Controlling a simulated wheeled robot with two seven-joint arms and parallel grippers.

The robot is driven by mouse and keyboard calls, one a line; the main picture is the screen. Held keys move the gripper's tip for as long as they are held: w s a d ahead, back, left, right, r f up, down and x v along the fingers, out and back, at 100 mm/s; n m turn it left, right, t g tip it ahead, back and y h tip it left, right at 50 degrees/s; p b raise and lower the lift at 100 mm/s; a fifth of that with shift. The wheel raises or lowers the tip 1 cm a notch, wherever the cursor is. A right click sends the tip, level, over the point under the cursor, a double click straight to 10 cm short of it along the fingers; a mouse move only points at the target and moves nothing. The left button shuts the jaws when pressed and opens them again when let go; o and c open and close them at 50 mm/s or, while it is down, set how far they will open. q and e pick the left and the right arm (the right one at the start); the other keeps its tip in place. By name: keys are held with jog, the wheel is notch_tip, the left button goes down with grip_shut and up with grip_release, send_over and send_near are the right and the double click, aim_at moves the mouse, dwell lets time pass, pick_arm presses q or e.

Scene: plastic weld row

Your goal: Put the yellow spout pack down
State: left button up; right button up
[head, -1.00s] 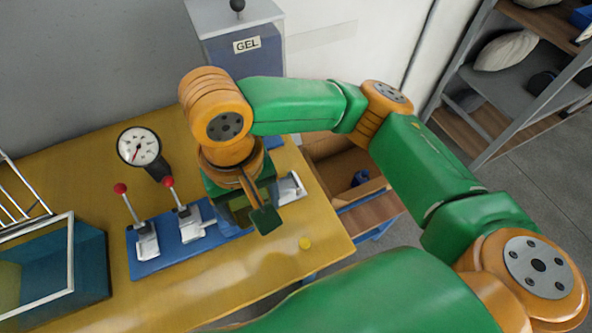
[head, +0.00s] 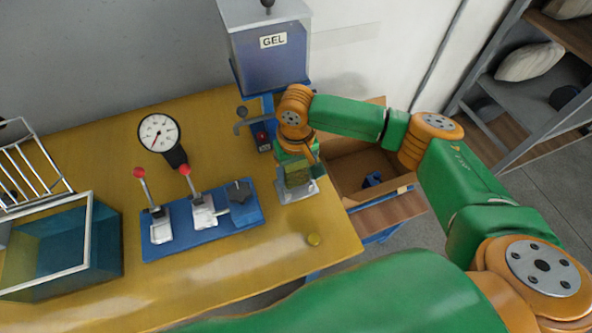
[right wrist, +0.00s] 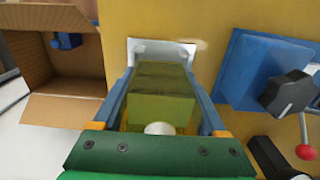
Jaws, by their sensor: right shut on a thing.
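My right gripper (head: 299,181) is at the right part of the yellow table, over a small pale metal plate (head: 304,193). It is shut on the yellow spout pack (head: 297,172), a see-through yellow-green block shape. In the right wrist view the pack (right wrist: 160,98) sits between the two blue fingers, with a round white part (right wrist: 160,128) at its near end. The metal plate (right wrist: 142,46) shows just beyond the pack's far end. I cannot tell whether the pack touches the plate. My left gripper is out of view.
A blue lever panel (head: 168,243) and a gauge (head: 158,133) stand left of the gripper. The GEL dispenser (head: 268,50) is behind. A cardboard box (head: 345,175) with a blue item stands off the table's right edge.

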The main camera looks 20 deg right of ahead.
jog(key=shift+f, duration=0.2)
jog(key=shift+s+f, duration=0.4)
jog(key=shift+s, duration=0.05)
jog(key=o, duration=1.5)
jog(key=r, duration=1.3)
jog(key=shift+w+r+b, duration=0.15)
jog(key=shift+w+b, duration=0.15)
jog(key=shift+w, duration=0.1)
